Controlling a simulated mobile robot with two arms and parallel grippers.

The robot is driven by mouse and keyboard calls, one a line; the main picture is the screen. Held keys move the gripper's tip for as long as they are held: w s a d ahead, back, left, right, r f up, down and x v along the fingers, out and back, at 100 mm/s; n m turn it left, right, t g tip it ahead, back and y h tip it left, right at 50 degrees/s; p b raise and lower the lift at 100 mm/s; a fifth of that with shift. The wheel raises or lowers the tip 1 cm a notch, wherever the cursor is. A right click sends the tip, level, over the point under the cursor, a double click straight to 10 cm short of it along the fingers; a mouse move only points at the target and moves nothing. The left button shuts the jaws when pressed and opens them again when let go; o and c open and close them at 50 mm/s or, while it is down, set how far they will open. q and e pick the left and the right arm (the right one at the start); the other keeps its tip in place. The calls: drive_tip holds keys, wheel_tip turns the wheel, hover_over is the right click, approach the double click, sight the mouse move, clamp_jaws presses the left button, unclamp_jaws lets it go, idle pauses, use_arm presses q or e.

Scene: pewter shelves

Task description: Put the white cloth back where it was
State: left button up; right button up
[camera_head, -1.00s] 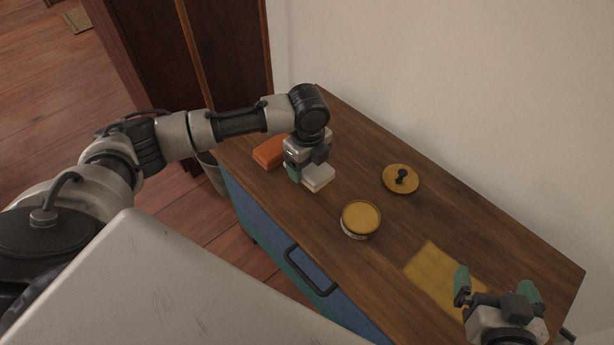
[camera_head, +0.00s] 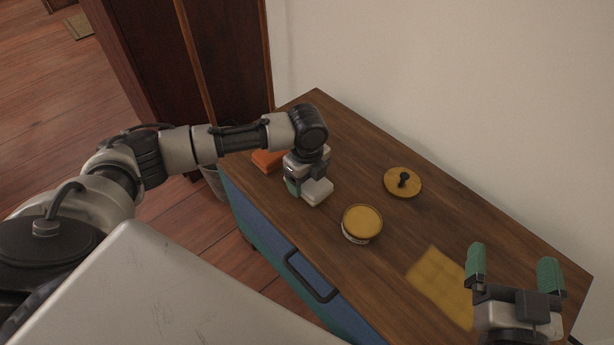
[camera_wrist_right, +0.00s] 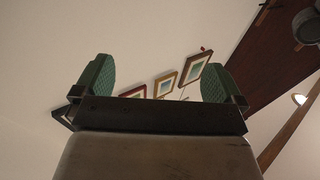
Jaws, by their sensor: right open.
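The white cloth (camera_head: 318,191) is a small folded block over the left part of the wooden cabinet top in the head view. My left gripper (camera_head: 305,190) points down at it and appears shut on it. One green finger shows at its left side; the other is hidden. I cannot tell whether the cloth touches the wood. My right gripper (camera_head: 516,270) is open and empty above the front right of the cabinet top, by a flat yellow cloth. Its two green fingers stand apart in the right wrist view (camera_wrist_right: 155,85).
On the cabinet top (camera_head: 470,220), an orange folded cloth (camera_head: 266,161) lies behind my left gripper. A round pot with a yellow top (camera_head: 362,223), a yellow lid with a black knob (camera_head: 403,182) and the yellow cloth (camera_head: 441,287) lie to the right. A wall runs behind.

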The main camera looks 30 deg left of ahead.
use_arm(q)
drive_tip(key=o, duration=0.4)
drive_tip(key=shift+r, duration=0.1)
